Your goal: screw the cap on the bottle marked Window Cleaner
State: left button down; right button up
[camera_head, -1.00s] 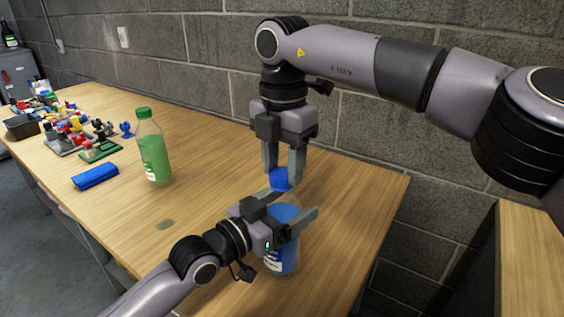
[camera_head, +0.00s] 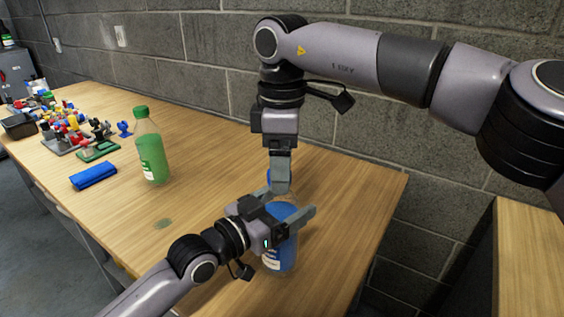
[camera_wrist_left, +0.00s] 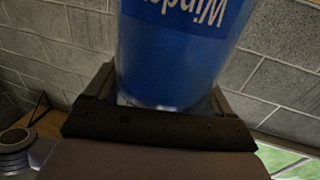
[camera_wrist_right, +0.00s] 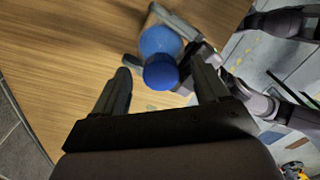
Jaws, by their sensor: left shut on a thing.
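The blue bottle (camera_head: 281,256) stands upright near the table's right end; part of its "Window" label shows in the left wrist view (camera_wrist_left: 185,45). My left gripper (camera_head: 290,198) is shut on its upper part, one finger on each side. The blue cap (camera_wrist_right: 161,72) sits at the bottle's mouth in the right wrist view; how tightly it sits cannot be told. In the head view the cap (camera_head: 269,177) is mostly hidden by the right fingers. My right gripper (camera_head: 280,190) points down above the bottle, open, its fingers apart on either side of the cap.
A green bottle with a green cap (camera_head: 152,158) stands to the left. A blue folded cloth or case (camera_head: 93,176) and a cluster of small coloured parts (camera_head: 80,130) lie further left. A block wall (camera_head: 190,60) runs behind the table. The table between the bottles is clear.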

pick_arm(q)
jog(key=shift+f, duration=0.1)
pick_arm(e)
notch_tip(320, 180, up, 8)
jog(key=shift+f, duration=0.2)
dwell(0.3)
pick_arm(q)
grip_release()
jog(key=v, duration=0.7)
pick_arm(e)
jog(key=shift+f, duration=0.15)
pick_arm(q)
jog(key=shift+s+a, duration=0.1)
